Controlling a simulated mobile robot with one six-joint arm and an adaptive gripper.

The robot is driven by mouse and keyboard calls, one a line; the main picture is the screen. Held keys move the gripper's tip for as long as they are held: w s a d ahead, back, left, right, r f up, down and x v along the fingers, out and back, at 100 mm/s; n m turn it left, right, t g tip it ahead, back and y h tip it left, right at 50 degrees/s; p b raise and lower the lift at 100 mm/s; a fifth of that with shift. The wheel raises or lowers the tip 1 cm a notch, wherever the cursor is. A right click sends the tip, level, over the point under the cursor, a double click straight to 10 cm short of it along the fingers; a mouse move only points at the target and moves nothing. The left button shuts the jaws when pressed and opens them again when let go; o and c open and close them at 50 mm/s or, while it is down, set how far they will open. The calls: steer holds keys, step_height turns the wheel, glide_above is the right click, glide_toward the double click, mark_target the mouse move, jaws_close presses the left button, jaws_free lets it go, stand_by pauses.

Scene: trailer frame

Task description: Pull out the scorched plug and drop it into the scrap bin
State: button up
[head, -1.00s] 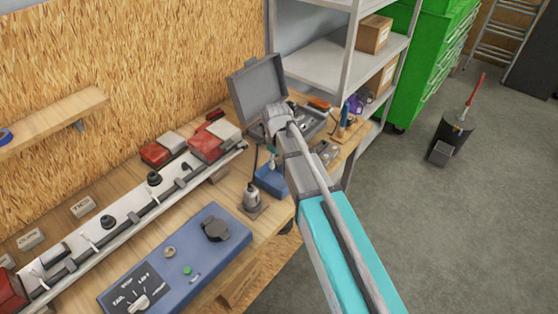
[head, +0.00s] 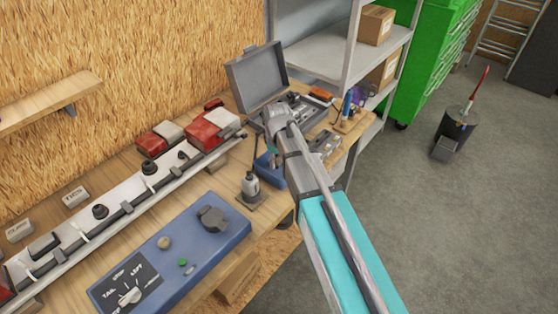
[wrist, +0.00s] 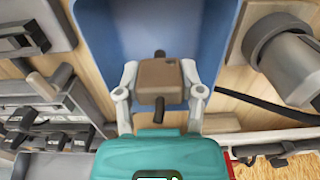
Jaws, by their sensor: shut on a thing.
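My gripper (wrist: 159,76) is shut on a brown, squarish plug (wrist: 158,84) with a dark stub at each end. In the wrist view the plug is between the two pale fingers, over the blue bin (wrist: 210,30). Its height above the bin floor is hard to judge. The inside of the bin looks empty where it shows. In the head view the bin (head: 276,176) stands on the bench, partly behind my arm. My fingers and the plug are mostly hidden by the arm there.
A dark bottle-like tool (head: 251,187) stands just left of the bin. An open grey case (head: 257,76) is behind. A blue control panel (head: 180,250) and a white rail with red lamps (head: 95,228) lie at left. A grey shelf (head: 325,55) stands at the back.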

mark_target(277, 168)
steer(key=shift+f+b, duration=1.15)
steer(key=shift+f, duration=0.25)
steer(key=shift+f, duration=0.15)
stand_by(0.6)
steer(key=o, duration=1)
steer(key=shift+o, duration=0.7)
steer(key=shift+r+p, duration=3.35)
steer(key=shift+r, duration=0.2)
